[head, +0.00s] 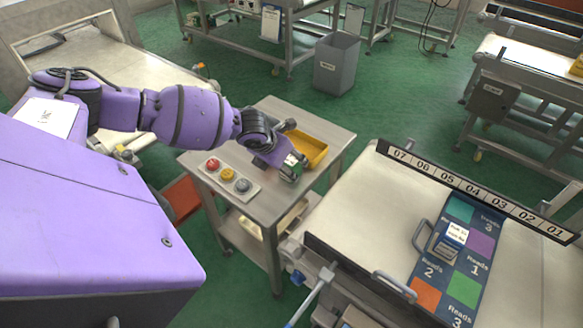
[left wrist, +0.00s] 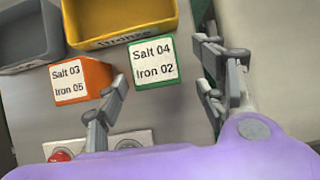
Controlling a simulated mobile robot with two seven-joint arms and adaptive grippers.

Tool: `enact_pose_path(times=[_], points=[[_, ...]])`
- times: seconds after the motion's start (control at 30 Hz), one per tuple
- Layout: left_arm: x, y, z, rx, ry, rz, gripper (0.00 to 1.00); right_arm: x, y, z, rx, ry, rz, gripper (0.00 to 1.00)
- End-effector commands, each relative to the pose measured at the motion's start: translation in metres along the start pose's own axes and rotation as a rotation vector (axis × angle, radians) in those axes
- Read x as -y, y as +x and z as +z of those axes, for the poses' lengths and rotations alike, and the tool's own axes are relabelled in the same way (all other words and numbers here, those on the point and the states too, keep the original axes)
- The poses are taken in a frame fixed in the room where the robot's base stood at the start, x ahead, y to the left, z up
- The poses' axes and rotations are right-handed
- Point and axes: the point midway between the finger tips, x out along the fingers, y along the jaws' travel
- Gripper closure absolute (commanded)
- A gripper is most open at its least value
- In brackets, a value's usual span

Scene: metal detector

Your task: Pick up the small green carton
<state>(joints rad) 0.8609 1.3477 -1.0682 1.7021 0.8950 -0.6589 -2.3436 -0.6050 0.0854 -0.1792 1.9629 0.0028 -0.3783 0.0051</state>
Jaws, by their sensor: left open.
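The small green carton (left wrist: 153,62) has a white label reading "Salt 04 Iron 02". In the left wrist view it stands ahead of my left gripper (left wrist: 162,68), in the gap between the two fingers. The fingers are open, and I see no contact with the carton. In the head view my left gripper (head: 288,166) is low over the small metal table, and only a little of the green carton (head: 294,159) shows beside it. An orange carton (left wrist: 98,76), labelled "Salt 03 Iron 05", stands left of the left finger. My right gripper is not in view.
A yellow tray (left wrist: 120,18) lies just behind the green carton, with a grey tray (left wrist: 22,35) to its left. A button panel (head: 228,181) sits on the table's near side. A conveyor with a coloured board (head: 451,250) stands to the right.

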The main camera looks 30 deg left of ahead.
Motion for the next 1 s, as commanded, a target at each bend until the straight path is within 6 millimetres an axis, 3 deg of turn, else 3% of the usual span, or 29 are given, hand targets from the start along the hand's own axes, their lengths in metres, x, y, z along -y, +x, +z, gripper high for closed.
enact_pose_path(times=[0.17,0.3,0.6,1.0], points=[[-0.003,0.025,0.002,0.001,-0.003,0.001,0.36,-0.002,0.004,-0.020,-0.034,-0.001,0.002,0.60],[-0.003,0.043,0.001,0.000,-0.002,0.000,0.36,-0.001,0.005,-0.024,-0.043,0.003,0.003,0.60],[-0.004,0.047,0.002,0.001,-0.001,0.001,0.36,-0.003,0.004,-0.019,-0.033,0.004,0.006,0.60],[-0.004,0.047,0.002,0.001,-0.002,0.001,0.87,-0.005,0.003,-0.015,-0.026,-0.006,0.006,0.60]])
